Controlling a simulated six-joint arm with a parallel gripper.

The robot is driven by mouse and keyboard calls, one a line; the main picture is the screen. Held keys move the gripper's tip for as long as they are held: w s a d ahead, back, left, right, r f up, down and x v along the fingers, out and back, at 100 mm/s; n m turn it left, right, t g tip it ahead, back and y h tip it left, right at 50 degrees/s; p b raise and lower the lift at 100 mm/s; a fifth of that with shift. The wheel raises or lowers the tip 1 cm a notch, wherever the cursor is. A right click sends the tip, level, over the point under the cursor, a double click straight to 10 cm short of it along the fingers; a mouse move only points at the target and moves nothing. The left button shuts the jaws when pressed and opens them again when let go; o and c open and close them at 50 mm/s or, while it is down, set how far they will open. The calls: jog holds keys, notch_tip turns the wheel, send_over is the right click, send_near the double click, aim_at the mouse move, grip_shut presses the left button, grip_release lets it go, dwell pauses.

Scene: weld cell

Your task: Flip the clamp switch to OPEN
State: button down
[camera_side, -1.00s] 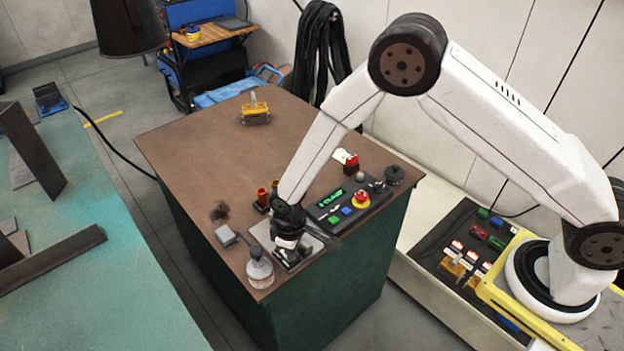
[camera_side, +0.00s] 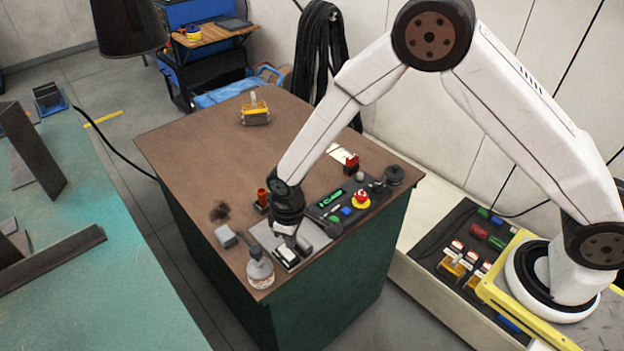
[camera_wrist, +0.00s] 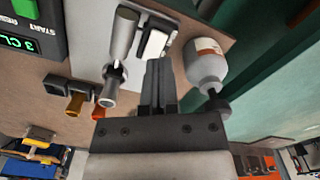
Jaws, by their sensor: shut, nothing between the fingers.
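A white rocker switch (camera_side: 286,254) in a black frame sits on a grey plate (camera_side: 262,233) near the front corner of the brown cabinet top. It also shows in the wrist view (camera_wrist: 153,43). I can read no OPEN or CLOSED mark on it and cannot tell which way it is tipped. My gripper (camera_side: 291,240) points down just above and behind the switch. In the wrist view my shut, empty fingers (camera_wrist: 157,66) reach toward the switch's near end; I cannot tell whether they touch it. A metal lever-like handle (camera_wrist: 122,38) stands beside the switch.
A white bottle (camera_side: 260,273) stands close beside the switch. A control box (camera_side: 345,203) with a green display and a red button lies on the other side. A grey block (camera_side: 226,236) and an orange-capped part (camera_side: 262,196) are near. The cabinet top's far half is mostly clear.

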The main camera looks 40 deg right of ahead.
jog(key=shift+r, duration=1.15)
jog(key=shift+d+r, duration=0.2)
jog(key=s+d+r+m+t, duration=0.1)
jog(key=s+d+r+m, duration=0.2)
jog(key=s+d+r, duration=0.3)
jog(key=s+d+r+m+t, duration=0.1)
jog(key=s+d+r+m, duration=0.2)
jog(key=s+d+r, duration=0.3)
jog(key=s+d, duration=0.1)
jog(key=d, duration=0.4)
jog(key=shift+r+t, duration=0.2)
jog(key=shift+t, duration=0.1)
